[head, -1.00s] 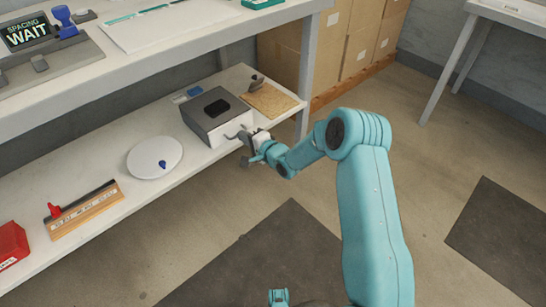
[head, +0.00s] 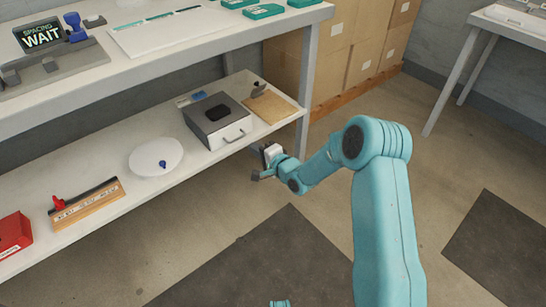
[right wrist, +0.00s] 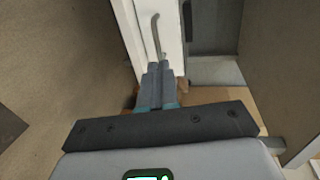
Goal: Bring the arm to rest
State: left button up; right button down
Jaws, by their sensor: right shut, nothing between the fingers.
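My right arm (head: 382,220) reaches in from the lower right in the head view. Its gripper (head: 257,165) is in the air in front of the lower shelf's front edge, apart from the shelf and the things on it. In the right wrist view its two fingers (right wrist: 157,84) are together with nothing between them. Beyond the fingertips in that view is the curved handle (right wrist: 156,34) of the grey box.
The grey box (head: 205,128) stands on the lower shelf (head: 105,170), near a tan board (head: 274,105), a white round plate (head: 146,160) and a red box (head: 14,233). A bench leg (head: 304,90) is beside the gripper. Open floor lies in front.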

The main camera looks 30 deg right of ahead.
jog(key=a+p+v, duration=0.1)
jog(key=p+v, duration=0.1)
jog(key=v, duration=0.4)
jog(key=s+a+f+n+g+y, duration=0.1)
jog(key=s+a+f+g+y, duration=0.2)
jog(key=a, duration=0.5)
jog(key=s+a+f+n+g, duration=0.1)
jog(key=s+a+f, duration=0.1)
jog(key=a+f, duration=0.35)
jog(key=s+a+f+n+g, duration=0.2)
jog(key=s+f+n+g, duration=0.15)
jog(key=s, duration=0.45)
jog(key=s+a+f+n+g, duration=0.2)
jog(key=s+a+n+g, duration=0.15)
jog(key=s, duration=0.35)
jog(key=s+a+f+n+g, duration=0.2)
jog(key=s+f+n+g, duration=0.15)
jog(key=s, duration=0.45)
notch_tip(320, 180, up, 30)
jog(key=n+p, duration=0.2)
jog(key=p, duration=2.7)
jog(key=shift+s+g+h, duration=0.3)
jog(key=shift+s+g, duration=0.05)
jog(key=shift+s, duration=0.1)
